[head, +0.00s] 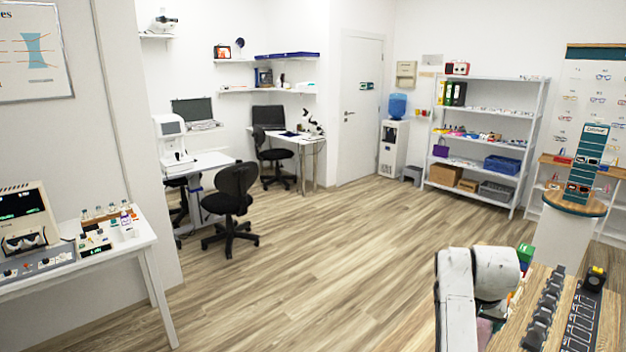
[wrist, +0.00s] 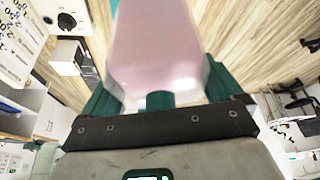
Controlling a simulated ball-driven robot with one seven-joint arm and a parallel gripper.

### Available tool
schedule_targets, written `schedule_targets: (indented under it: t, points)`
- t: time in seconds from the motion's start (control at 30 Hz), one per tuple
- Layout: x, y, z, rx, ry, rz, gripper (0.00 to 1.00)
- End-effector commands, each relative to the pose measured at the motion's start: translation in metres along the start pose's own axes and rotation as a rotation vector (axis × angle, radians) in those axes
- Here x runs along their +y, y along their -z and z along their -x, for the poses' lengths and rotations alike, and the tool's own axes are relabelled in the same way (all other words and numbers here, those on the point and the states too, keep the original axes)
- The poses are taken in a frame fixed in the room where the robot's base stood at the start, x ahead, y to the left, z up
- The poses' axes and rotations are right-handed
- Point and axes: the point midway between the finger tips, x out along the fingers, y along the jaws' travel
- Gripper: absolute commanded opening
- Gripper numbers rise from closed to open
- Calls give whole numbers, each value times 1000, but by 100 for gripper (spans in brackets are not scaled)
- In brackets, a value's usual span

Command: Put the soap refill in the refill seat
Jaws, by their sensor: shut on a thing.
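The soap refill (wrist: 156,45) is a translucent pale pink, rounded block or pouch that fills the top middle of the wrist view. My gripper (wrist: 160,88) has dark green fingers on both sides of it and is shut on it, holding it off the floor. In the head view my white arm stands at the lower right, and a small pinkish patch shows beside it; I cannot tell whether that is the refill. My fingers are hidden there. I cannot make out the refill seat in either view.
A wooden-topped stand (head: 512,335) with dark racks is close by my arm at the lower right. A white table (head: 140,250) with instruments is at the left. A black chair (head: 232,200), white shelves (head: 520,150) and a water cooler (head: 392,150) stand farther back. The middle floor is clear.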

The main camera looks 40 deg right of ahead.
Motion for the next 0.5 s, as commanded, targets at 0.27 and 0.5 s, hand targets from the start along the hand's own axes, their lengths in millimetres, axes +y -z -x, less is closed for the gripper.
schedule_targets:
  t: [0.27, 0.5]
  points:
    - [-108, -85, -20, -4, 131, 328, 56]
    - [-183, -190, -28, -5, 253, 618, 56]
